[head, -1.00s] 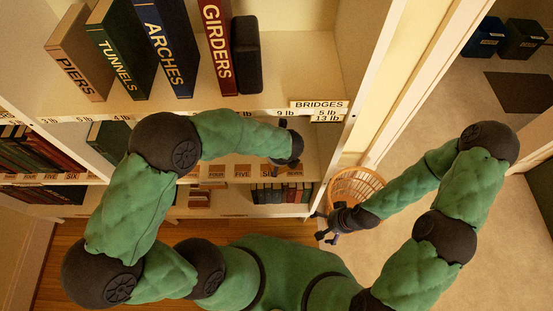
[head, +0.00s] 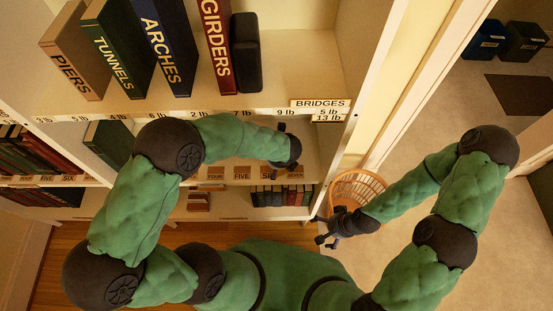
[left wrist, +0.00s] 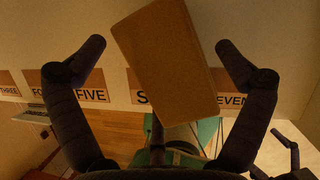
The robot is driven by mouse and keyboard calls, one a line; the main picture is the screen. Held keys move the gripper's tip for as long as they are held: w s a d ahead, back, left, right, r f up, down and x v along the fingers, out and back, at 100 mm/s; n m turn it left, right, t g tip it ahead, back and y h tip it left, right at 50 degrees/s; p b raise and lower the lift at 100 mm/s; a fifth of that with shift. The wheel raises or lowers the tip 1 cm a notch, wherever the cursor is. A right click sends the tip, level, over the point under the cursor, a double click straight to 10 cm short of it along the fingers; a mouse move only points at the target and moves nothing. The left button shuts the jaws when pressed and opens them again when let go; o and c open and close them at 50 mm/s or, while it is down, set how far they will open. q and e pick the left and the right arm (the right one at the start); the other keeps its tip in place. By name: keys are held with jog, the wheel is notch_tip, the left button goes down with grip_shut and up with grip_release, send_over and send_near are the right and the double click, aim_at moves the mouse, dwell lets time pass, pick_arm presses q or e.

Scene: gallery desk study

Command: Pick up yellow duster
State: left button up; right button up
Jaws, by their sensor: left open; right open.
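A yellow-brown block, which looks like the yellow duster (left wrist: 165,65), shows large in the left wrist view, tilted against the pale shelf. My left gripper (left wrist: 160,48) is open, with one dark finger on each side of it and visible gaps between. In the head view my left gripper (head: 287,150) reaches into the middle shelf bay, and the duster cannot be made out there. My right gripper (head: 331,229) is open and empty beside the basket, away from the shelves.
Large upright books, among them GIRDERS (head: 215,45), and a dark block (head: 246,52) stand on the upper shelf (head: 300,75). An orange wicker basket (head: 360,188) sits on the floor by the shelf end. Two dark bins (head: 505,40) stand beyond the doorway.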

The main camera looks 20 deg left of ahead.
pick_arm(q)
jog(key=shift+c, duration=0.3)
jog(key=c, duration=1.1)
jog(key=shift+o, duration=0.2)
jog(key=shift+r, duration=0.1)
